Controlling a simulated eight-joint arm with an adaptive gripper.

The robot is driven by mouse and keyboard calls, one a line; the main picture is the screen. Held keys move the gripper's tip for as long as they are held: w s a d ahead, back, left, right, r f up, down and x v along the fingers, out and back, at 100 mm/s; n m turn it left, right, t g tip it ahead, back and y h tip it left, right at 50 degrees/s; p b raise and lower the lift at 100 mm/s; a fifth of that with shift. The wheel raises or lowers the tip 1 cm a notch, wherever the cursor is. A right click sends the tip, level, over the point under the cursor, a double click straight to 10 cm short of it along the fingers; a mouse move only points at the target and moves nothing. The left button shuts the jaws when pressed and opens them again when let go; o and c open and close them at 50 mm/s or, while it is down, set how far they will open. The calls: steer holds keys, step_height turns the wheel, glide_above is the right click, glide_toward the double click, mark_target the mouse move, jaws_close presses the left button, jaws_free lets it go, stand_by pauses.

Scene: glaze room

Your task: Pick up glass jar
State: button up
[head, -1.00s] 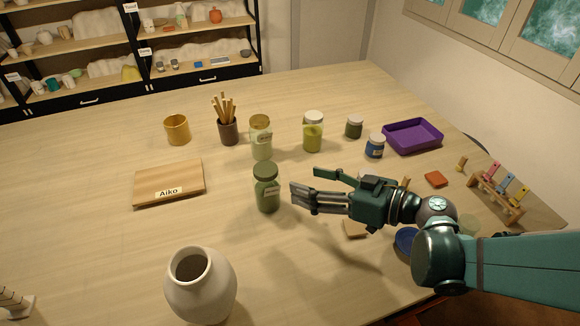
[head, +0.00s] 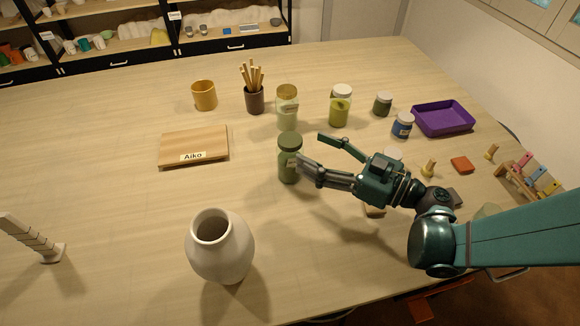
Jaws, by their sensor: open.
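A green glass jar (head: 288,165) with a dark green lid and a pale label stands upright near the table's middle. My gripper (head: 312,150) is open and empty just right of it. One finger reaches the jar's right side in the picture; the other is farther back. I cannot tell whether the near finger touches the jar. Two more glass jars stand behind: a pale green one with a gold lid (head: 287,110) and a yellow-green one with a whitish lid (head: 339,112).
Smaller jars, one dark (head: 383,105) and one blue (head: 402,127), stand near a purple tray (head: 442,118). A brush cup (head: 254,100) and yellow cup (head: 204,96) stand at the back. A board (head: 193,148) lies left; a white vase (head: 220,255) stands in front.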

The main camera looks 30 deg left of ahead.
mark_target(299, 145)
steer(key=shift+a, duration=1.3)
steer(key=shift+s+a+b, duration=0.1)
steer(key=shift+a+b, duration=0.65)
steer(key=shift+a, duration=1.85)
steer(key=shift+c, duration=0.5)
steer(key=shift+r, duration=0.1)
steer(key=c, duration=1.8)
